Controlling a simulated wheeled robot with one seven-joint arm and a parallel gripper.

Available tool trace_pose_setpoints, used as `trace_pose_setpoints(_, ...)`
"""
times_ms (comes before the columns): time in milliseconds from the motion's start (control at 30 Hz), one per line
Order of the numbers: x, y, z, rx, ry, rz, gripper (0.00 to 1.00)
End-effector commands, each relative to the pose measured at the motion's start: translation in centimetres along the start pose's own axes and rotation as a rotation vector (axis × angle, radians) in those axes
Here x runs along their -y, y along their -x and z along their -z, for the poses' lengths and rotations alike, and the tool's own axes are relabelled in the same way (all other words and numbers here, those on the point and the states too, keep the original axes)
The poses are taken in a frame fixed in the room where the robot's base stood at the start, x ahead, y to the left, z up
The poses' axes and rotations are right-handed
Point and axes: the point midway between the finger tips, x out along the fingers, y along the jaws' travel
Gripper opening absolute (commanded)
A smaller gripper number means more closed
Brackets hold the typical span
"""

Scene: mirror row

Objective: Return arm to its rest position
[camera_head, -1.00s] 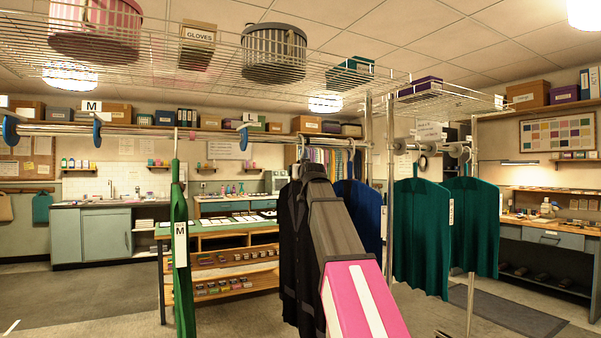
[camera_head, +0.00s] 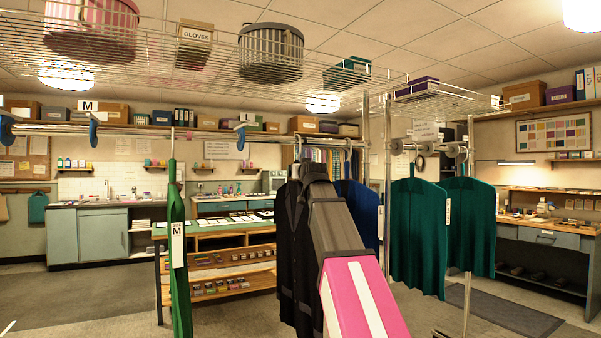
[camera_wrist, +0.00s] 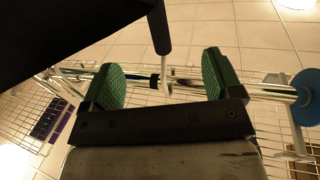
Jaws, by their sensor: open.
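My arm reaches forward in the head view, with a pink and white link nearest and a dark grey link beyond it. My gripper (camera_wrist: 160,85) shows in the wrist view with its two green pads well apart. A hanger hook and a dark garment (camera_wrist: 70,35) show beyond and above the pads, against the rail. I cannot tell from this view how near the hook is to the pads. In the head view the black garment (camera_head: 291,240) hangs just left of my arm, partly hidden by it. The gripper itself is hidden in the head view.
A green garment (camera_head: 175,250) with an M tag hangs at the left. A blue garment (camera_head: 366,210) hangs behind my arm, and teal garments (camera_head: 418,235) hang at the right. A wire shelf (camera_head: 200,45) runs overhead. A wooden shelf unit (camera_head: 232,262) stands behind.

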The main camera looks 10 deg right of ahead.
Motion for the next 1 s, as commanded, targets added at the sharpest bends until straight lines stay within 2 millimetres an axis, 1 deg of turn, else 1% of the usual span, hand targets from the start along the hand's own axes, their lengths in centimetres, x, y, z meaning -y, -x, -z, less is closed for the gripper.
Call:
trace_pose_setpoints(100,0.0,0.7,0.0,0.000,0.000,0.000,0.85)
trace_pose_setpoints(433,0.0,2.3,0.0,0.001,0.000,0.000,0.85)
trace_pose_setpoints(1000,0.0,2.3,0.1,0.001,0.000,0.000,0.85)
